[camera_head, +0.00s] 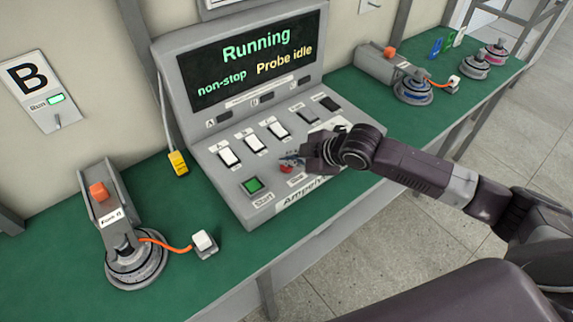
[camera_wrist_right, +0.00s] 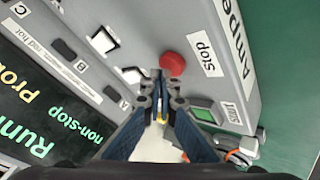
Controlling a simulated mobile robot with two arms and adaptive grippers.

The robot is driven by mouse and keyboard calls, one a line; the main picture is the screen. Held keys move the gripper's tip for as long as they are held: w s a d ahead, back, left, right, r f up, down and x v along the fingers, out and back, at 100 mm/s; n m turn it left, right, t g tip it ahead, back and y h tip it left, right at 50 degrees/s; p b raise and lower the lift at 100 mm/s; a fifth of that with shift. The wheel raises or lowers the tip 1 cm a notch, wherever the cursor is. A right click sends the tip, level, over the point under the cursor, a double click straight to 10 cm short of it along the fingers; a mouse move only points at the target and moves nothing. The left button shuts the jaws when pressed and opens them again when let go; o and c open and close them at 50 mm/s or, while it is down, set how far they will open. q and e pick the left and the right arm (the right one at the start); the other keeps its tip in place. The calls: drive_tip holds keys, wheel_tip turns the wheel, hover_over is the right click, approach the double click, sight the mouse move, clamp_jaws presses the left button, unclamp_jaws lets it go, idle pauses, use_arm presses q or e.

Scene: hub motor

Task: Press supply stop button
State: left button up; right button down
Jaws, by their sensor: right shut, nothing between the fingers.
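The red stop button (camera_wrist_right: 172,64) sits on the sloped front of the grey console, beside a "Stop" label, in the right wrist view. In the head view the red button (camera_head: 286,169) is partly covered by my right gripper (camera_head: 284,157). The right gripper's fingertips (camera_wrist_right: 156,76) are shut with nothing between them, close to the button's edge; I cannot tell whether they touch it. The green start button (camera_head: 253,186) is to the left of the stop button. The console screen (camera_head: 250,60) reads "Running", "non-stop" and "Probe idle". My left gripper is not in view.
The console (camera_head: 225,192) stands on a green bench (camera_head: 190,265). White rocker switches (camera_head: 255,143) are above the buttons. A hub motor fixture (camera_head: 135,262) with an orange cable stands at left. More motors (camera_head: 412,92) stand at back right. A "B" panel (camera_head: 35,85) hangs on the wall.

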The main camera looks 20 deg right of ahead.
drive_tip(key=shift+f, duration=0.5)
idle(0.6)
drive_tip(key=shift+r+p, duration=0.95)
drive_tip(key=shift+p, duration=0.05)
wheel_tip(320, 180, up, 5)
drive_tip(key=p, duration=0.5)
idle(0.4)
